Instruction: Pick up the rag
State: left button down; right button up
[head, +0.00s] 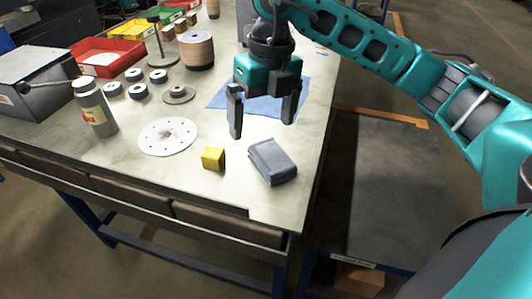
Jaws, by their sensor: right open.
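A folded grey-blue rag (272,161) lies on the light workbench (185,178) near its front right corner. My right gripper (262,125) points down with its two dark fingers spread and nothing between them. It appears above and beyond the rag in the head view, over the near part of a flat blue sheet (262,107). The gripper is apart from the rag. My left gripper is out of view.
A yellow block (213,159) stands close left of the rag. A white perforated disc (168,137), a grey bottle (95,108), several small dark rolls and a red tray (107,57) are farther left. The bench's right edge is close to the rag.

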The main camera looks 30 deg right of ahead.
jog(key=d+h, duration=0.1)
jog(key=d, duration=0.1)
send_over(274, 158)
jog(key=shift+m, duration=0.4)
notch_tip(274, 158, down, 6)
jog(key=shift+f+b, duration=0.1)
jog(key=shift+b, duration=0.2)
jog(key=shift+f, duration=2.9)
jog(key=shift+c, duration=0.5)
jog(key=c, duration=1)
jog(key=shift+c, duration=0.2)
jog(key=shift+r, duration=0.2)
